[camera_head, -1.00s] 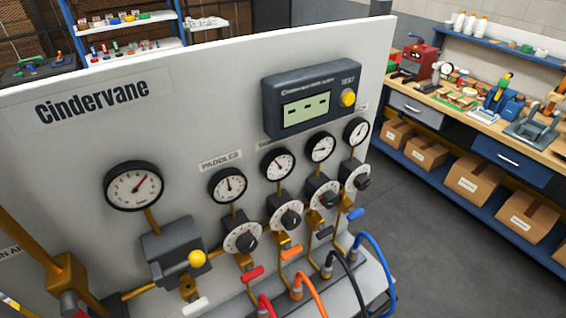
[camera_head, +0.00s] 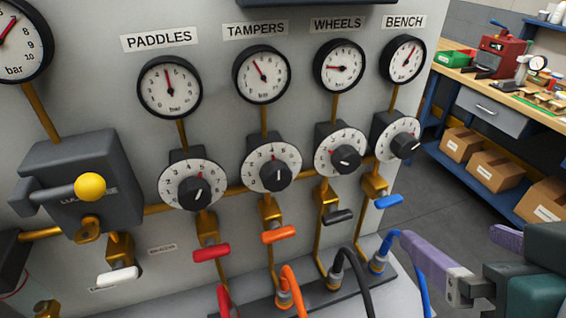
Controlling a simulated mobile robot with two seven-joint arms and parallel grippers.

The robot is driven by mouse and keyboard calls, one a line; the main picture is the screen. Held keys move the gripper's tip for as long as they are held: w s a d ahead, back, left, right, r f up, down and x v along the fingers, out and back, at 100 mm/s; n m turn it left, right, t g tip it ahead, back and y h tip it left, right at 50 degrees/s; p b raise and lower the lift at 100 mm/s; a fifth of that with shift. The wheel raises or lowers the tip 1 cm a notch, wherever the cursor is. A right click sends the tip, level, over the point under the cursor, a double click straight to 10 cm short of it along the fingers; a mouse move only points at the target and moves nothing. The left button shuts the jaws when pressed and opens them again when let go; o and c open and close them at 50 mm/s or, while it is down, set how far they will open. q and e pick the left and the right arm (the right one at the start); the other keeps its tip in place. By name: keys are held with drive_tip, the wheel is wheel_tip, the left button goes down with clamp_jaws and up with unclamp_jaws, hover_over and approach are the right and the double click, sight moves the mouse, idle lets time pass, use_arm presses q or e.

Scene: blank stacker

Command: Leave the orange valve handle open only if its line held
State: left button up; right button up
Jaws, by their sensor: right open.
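The orange valve handle (camera_head: 279,235) sticks out sideways from a brass valve (camera_head: 268,210) in the TAMPERS column. Above it are a numbered black knob (camera_head: 272,174) and the TAMPERS gauge (camera_head: 262,74), whose needle points up and slightly left. An orange hose (camera_head: 291,283) plugs in below the handle. My right gripper (camera_head: 450,236) is at the lower right with its purple fingers apart and empty. It is right of the blue handle and well away from the orange one. My left gripper is not in view.
Red (camera_head: 211,252), black (camera_head: 338,216), blue (camera_head: 388,201) and white (camera_head: 117,274) handles flank the orange one. A yellow-knobbed lever (camera_head: 90,186) is at left. Hoses crowd the space below. A workbench (camera_head: 470,78) stands at the right behind open floor.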

drive_tip(key=w+a+f+n+t+y+b, duration=0.1)
drive_tip(key=w+a+f+t+b, duration=0.15)
drive_tip(key=f+b, duration=0.4)
drive_tip(key=w+a+f+t+y+b, duration=0.1)
drive_tip(key=w+a+f+t+b, duration=0.15)
drive_tip(key=f+b, duration=0.45)
drive_tip(key=n+t+y+b, duration=0.1)
drive_tip(key=n+y+b, duration=0.3)
drive_tip(key=b, duration=0.8)
approach(280, 239)
drive_tip(key=shift+m+y, duration=0.4)
drive_tip(key=shift+m, duration=0.2)
drive_tip(key=x, duration=0.4)
drive_tip(key=p+x, duration=0.1)
drive_tip(key=x, duration=0.3)
drive_tip(key=shift+w+d+f, duration=0.1)
drive_tip(key=shift+w+f, duration=0.15)
drive_tip(key=shift+w, duration=0.05)
drive_tip(key=shift+c, duration=0.2)
drive_tip(key=c, duration=1.2)
